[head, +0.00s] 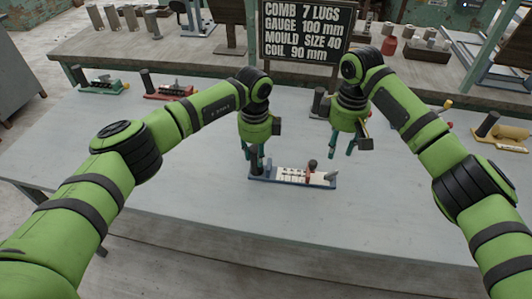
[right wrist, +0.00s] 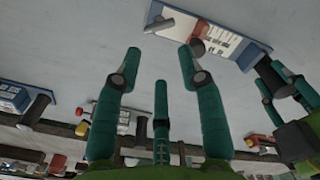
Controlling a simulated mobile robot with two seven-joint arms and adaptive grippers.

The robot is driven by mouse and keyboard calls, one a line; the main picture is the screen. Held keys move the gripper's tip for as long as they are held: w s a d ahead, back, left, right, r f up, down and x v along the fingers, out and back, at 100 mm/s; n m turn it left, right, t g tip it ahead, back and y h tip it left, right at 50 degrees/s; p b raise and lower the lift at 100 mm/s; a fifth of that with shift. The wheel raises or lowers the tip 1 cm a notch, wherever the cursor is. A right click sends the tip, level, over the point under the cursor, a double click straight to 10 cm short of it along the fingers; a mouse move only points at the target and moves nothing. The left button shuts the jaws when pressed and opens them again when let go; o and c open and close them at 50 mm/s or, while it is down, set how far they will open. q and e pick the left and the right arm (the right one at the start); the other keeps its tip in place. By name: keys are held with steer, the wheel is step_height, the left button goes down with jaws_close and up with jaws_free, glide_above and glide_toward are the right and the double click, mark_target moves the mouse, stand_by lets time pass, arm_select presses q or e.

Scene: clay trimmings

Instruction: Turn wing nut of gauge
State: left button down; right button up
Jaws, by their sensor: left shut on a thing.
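The gauge (head: 291,183) lies on the grey table, with a blue base, a white scale with dark marks, a red slider (head: 308,174) and a dark knob (head: 313,163), apparently the wing nut. A black post stands at its left end. My left gripper (head: 256,158) is shut around this post. My right gripper (head: 342,153) is open and empty, above and right of the gauge's right end. In the right wrist view, its spread fingers (right wrist: 157,65) point toward the gauge (right wrist: 235,45), apart from it. The left gripper (right wrist: 285,90) shows at the right there.
A dark sign (head: 307,30) stands behind the table. Similar gauges sit at the back left, one green (head: 103,88) and one red (head: 170,93), and a yellow one (head: 503,143) at the right. The table front is clear.

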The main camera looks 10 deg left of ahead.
mark_target(331, 175)
steer(key=f+n, duration=0.3)
steer(key=n, duration=0.2)
steer(key=f+n, duration=0.3)
steer(key=n, duration=0.2)
steer(key=f+n, duration=0.3)
steer(key=n, duration=0.2)
steer(key=shift+w+d+f, duration=0.1)
steer(key=shift+w+f, duration=0.15)
steer(key=shift+f, duration=0.1)
stand_by(0.3)
jaws_close()
